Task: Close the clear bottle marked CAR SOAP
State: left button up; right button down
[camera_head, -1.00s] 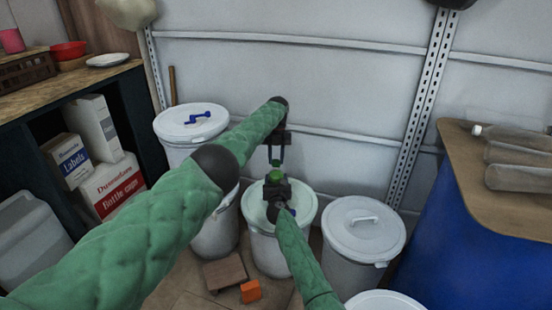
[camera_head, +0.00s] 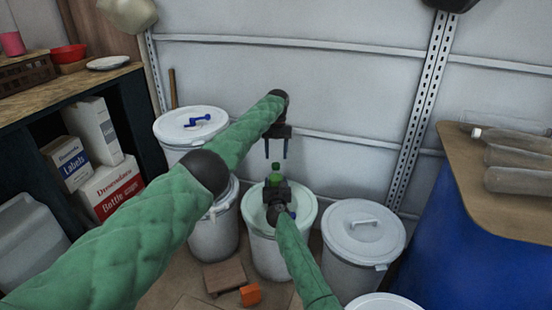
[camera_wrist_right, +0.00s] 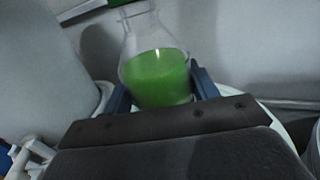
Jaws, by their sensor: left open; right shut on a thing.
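No CAR SOAP marking is readable. My right gripper (camera_head: 276,185) is shut on the bottle; its fingers (camera_wrist_right: 160,88) flank it in the wrist view. My left gripper (camera_head: 276,150) is open just above the bottle's top, fingers pointing down, apart from it.
Lidded white drums stand left (camera_head: 190,124) and right (camera_head: 363,232). Clear bottles (camera_head: 518,155) lie on the board over a blue drum (camera_head: 440,250). An orange block (camera_head: 250,294) is on the floor.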

pick_arm(q)
jog(key=shift+r, duration=0.3)
jog(key=shift+c, duration=0.2)
